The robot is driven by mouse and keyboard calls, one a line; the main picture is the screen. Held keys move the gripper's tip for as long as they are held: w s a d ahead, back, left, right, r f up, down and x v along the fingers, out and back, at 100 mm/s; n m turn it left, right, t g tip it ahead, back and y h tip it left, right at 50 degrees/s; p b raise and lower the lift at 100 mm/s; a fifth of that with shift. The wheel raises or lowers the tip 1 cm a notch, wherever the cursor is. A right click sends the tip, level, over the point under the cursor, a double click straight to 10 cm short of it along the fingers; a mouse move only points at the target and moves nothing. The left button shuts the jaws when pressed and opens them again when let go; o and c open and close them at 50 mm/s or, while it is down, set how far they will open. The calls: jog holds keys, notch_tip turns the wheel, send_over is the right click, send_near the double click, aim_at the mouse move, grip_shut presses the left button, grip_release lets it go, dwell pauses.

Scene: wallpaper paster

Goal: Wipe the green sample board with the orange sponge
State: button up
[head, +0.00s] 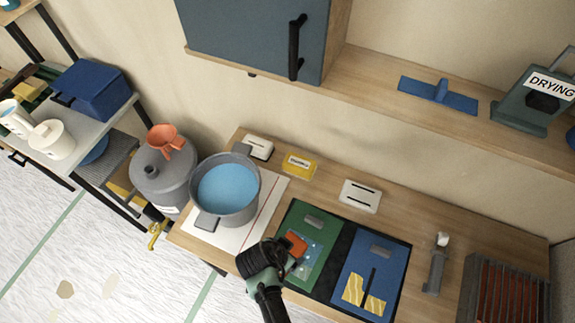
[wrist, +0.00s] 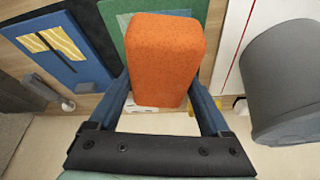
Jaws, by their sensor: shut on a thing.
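My gripper (head: 287,259) is shut on the orange sponge (head: 296,243). In the wrist view the sponge (wrist: 165,55) sits between the two blue-grey fingers. The green sample board (head: 316,226) lies on the bench, on a black mat, left of a blue board. The sponge is over the left part of the green board; I cannot tell whether it touches. A pale, speckled patch shows on the board beside the sponge. In the wrist view the green board (wrist: 115,18) is mostly hidden behind the sponge.
The blue board (head: 375,262) with yellow strips lies right of the green one. A grey pot (head: 212,217) of blue liquid stands on a white sheet to the left. A wall shelf (head: 385,75) overhangs the back. A slotted rack (head: 505,290) stands far right.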

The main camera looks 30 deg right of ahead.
jog(key=shift+f+b, duration=2.5)
jog(key=shift+f, duration=0.5)
